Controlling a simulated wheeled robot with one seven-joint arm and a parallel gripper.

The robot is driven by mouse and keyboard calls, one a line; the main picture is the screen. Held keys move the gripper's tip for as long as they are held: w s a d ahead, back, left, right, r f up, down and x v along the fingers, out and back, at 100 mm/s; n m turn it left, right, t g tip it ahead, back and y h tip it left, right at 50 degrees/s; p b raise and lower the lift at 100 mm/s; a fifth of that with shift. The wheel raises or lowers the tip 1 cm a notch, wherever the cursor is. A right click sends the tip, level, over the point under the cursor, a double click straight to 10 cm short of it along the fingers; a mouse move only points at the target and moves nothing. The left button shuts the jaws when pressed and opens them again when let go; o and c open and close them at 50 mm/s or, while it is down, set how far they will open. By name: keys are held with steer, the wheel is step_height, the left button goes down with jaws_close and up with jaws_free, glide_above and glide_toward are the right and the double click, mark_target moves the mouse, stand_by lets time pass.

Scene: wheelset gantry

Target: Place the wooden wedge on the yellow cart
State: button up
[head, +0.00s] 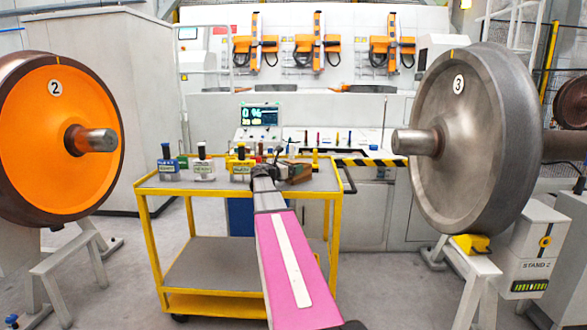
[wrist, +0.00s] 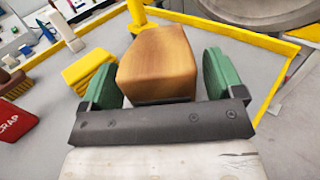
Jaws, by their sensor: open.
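The wooden wedge (wrist: 157,62) is a brown wood-grained block in the wrist view, between the two green finger pads of my gripper (wrist: 160,85). A thin gap shows at its right side; at the left, the pad overlaps its edge or nearly touches it. My gripper is open around it. The wedge appears to be on or just above the grey top of the yellow cart (wrist: 270,48); its underside is hidden. In the head view, my gripper (head: 277,165) is over the right part of the cart (head: 232,187), and the brown wedge (head: 298,173) shows small, partly covered.
On the cart, a yellow block with ridges (wrist: 90,70) lies left of the wedge, with a red scrap box (wrist: 12,122) farther left. Labelled blocks (head: 203,169) stand along the cart's left side. Large wheels (head: 45,140) and (head: 465,150) flank the cart.

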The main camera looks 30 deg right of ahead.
steer(key=v, duration=0.9)
steer(key=shift+s+a, duration=0.3)
steer(key=shift+a, duration=0.5)
steer(key=shift+a, duration=0.1)
